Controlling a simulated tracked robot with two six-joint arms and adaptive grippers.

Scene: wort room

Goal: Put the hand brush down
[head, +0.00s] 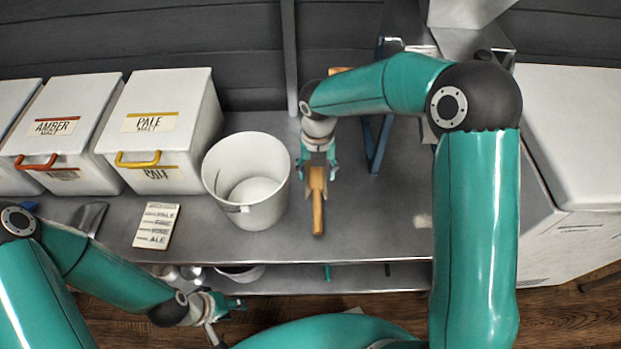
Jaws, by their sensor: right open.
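The hand brush (318,217), with a light wooden handle, is on the grey metal bench (370,222), its handle pointing to the front edge. My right gripper (318,172) is open at the brush's far end, with its fingers on either side of it. The gripper partly hides that end, and I cannot tell whether the fingers touch it. My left gripper (228,306) is low at the front left, below the bench edge and away from the brush. Its fingers are too small and turned to read.
A white bucket (217,167) stands close left of the brush. White bins labelled amber malt (88,105) and pale malt (187,105) line the back left. A recipe card (157,225) and metal scoop (88,218) lie in front. The bench right of the brush is mostly clear.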

